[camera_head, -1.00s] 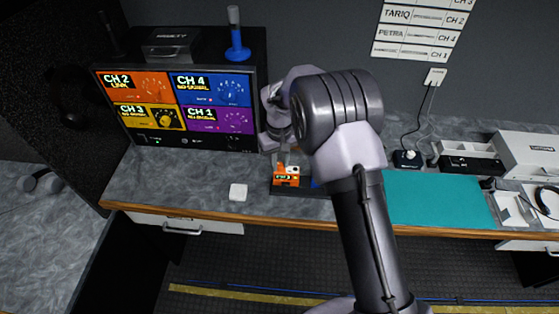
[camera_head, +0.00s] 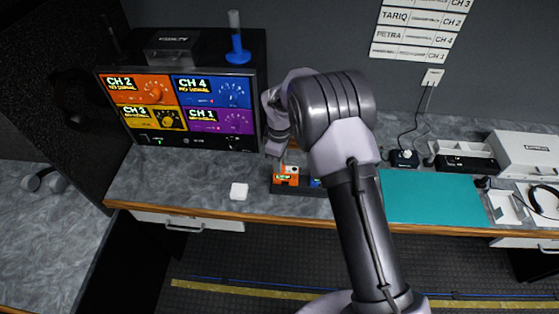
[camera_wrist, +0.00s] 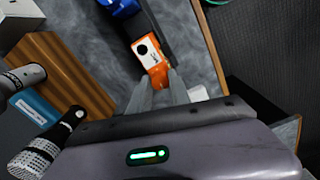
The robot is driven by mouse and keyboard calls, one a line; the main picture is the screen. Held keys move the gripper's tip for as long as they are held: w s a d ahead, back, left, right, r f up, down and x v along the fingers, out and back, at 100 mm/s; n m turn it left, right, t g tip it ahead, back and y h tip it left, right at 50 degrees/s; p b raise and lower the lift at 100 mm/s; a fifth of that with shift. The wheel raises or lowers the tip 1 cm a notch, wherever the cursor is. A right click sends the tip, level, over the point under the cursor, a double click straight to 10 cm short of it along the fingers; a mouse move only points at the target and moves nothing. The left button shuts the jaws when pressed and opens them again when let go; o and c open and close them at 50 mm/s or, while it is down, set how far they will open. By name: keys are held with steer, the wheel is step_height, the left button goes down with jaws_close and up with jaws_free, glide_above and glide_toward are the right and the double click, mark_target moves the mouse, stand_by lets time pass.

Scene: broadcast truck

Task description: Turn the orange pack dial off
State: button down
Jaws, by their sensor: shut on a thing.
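The orange pack (camera_head: 286,180) stands in a dark holder (camera_head: 300,191) on the grey desk. In the wrist view the orange pack (camera_wrist: 157,73) shows a white face with a round black spot. My gripper (camera_wrist: 160,88) reaches the pack's near end, with its fingertips close together there. It is shut on the pack's dial, which the fingers hide. In the head view my gripper (camera_head: 282,156) comes down just above and behind the pack. A blue pack (camera_head: 315,183) sits to its right, partly covered by my arm.
A monitor (camera_head: 185,110) with coloured channel panels stands at the back left; its CH 2 panel reads NO SIGNAL. A teal mat (camera_head: 435,198) lies to the right. Microphones (camera_wrist: 48,140) show in the wrist view.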

steer(key=shift+n, duration=0.5)
steer(key=c, duration=1.2)
jaws_free()
step_height(320, 180, up, 18)
steer(key=p, duration=0.2)
steer(key=shift+f+p, duration=0.25)
steer(key=shift+p, duration=0.15)
